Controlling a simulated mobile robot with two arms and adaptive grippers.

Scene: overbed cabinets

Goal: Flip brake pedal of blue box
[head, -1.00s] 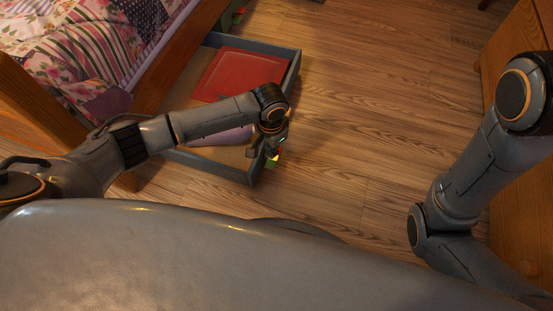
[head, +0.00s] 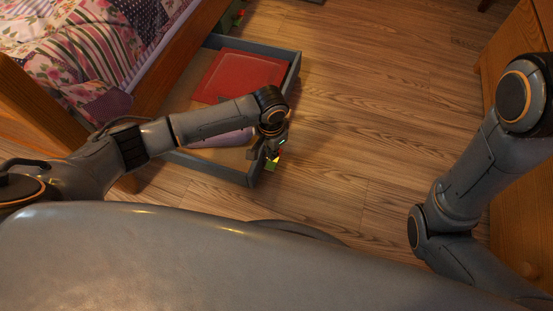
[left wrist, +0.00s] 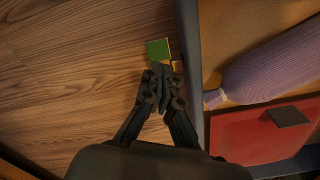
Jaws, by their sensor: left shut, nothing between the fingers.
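The blue box (head: 293,73) is a grey-blue open drawer-like box beside the bed; its wall also shows in the left wrist view (left wrist: 190,50). A small green and yellow piece (left wrist: 158,49), which looks like the brake pedal, sticks out from the outside of that wall; in the head view it shows as a small bright patch (head: 273,161). My left gripper (left wrist: 162,69) is shut and empty, with its fingertips right at the near edge of the green piece. I cannot tell whether they touch it. The fingertips partly hide the piece's yellow part. My right gripper is out of view.
A red flat item (head: 240,75) and a purple rolled item (left wrist: 272,68) lie inside the box. The bed (head: 80,45) is at the left. A wooden cabinet (head: 515,50) stands at the right. The wooden floor (head: 380,90) between is clear.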

